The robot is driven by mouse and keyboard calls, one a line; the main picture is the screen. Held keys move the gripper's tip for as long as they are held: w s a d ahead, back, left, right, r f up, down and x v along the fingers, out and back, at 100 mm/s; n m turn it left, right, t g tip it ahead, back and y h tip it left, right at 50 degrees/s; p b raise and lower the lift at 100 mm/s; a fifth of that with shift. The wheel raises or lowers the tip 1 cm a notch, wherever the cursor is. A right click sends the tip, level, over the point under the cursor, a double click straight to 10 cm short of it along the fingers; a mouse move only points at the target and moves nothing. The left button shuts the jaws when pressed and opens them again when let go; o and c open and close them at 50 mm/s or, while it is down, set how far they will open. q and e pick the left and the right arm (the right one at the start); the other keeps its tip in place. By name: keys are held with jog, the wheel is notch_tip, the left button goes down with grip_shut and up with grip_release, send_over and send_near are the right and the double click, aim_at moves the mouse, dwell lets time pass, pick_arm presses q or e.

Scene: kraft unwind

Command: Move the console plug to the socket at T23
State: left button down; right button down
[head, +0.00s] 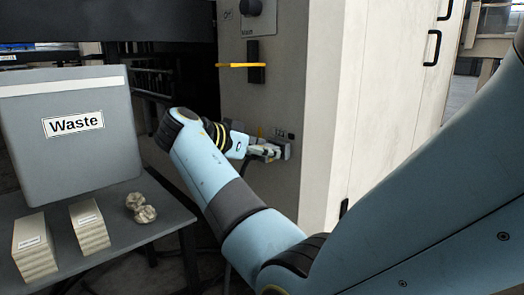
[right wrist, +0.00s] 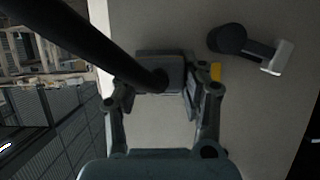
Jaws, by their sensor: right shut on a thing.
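My right gripper (head: 262,150) is at the side face of the pale cabinet (head: 318,120), beside a small grey socket housing (head: 281,149) under a small dark label that is too small to read surely. In the right wrist view my right gripper (right wrist: 157,92) is shut on the console plug (right wrist: 150,66), a dark block with a thick black cable (right wrist: 70,45) leading to it from the upper left. The plug is close against the cabinet face; I cannot tell whether it is seated in a socket. My left gripper is not in view.
A yellow bar (head: 240,65) and a dark knob (head: 250,7) are on the cabinet above the gripper. At left, a grey table (head: 140,235) holds a waste bin (head: 75,165), two stacks of pale blocks (head: 89,228) and crumpled lumps (head: 143,208). Cabinet doors with black handles (head: 432,47) stand at right.

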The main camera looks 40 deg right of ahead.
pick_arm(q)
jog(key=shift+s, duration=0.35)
pick_arm(e)
jog(key=shift+d, duration=0.2)
jog(key=c, duration=0.6)
grip_release()
jog(key=shift+c, duration=0.2)
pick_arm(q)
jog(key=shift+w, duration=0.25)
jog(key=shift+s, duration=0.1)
pick_arm(e)
notch_tip(320, 180, up, 10)
